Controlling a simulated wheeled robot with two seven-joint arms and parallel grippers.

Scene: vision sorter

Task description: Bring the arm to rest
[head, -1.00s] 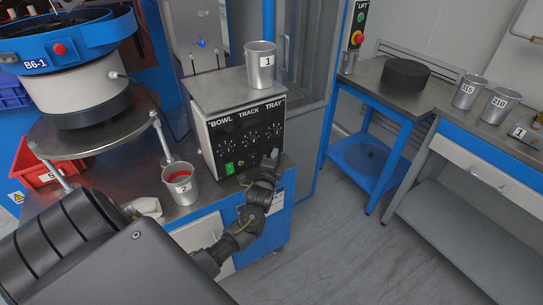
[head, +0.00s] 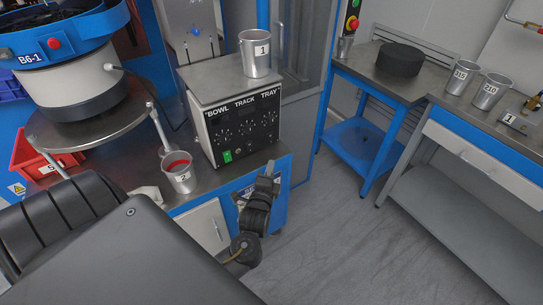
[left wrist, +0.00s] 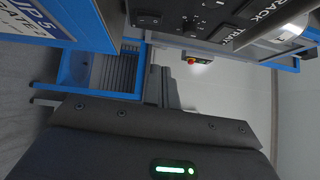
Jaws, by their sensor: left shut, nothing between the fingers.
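My left gripper (head: 267,172) is at the front right of the blue-and-steel bench, in front of and below the control box. Its fingers are small in the head view; they are shut and empty. My dark arm links run from it toward the bottom of the head view. In the left wrist view the dark gripper body, with a green light, fills the bottom. My right gripper is not in view.
The control box (head: 238,125) carries metal cup 1 (head: 255,62). Cup 2 (head: 181,181), with red inside, stands on the bench (head: 150,155). Cups 215 (head: 461,78) and 210 (head: 490,92) stand on the right table. Open floor (head: 330,240) lies between.

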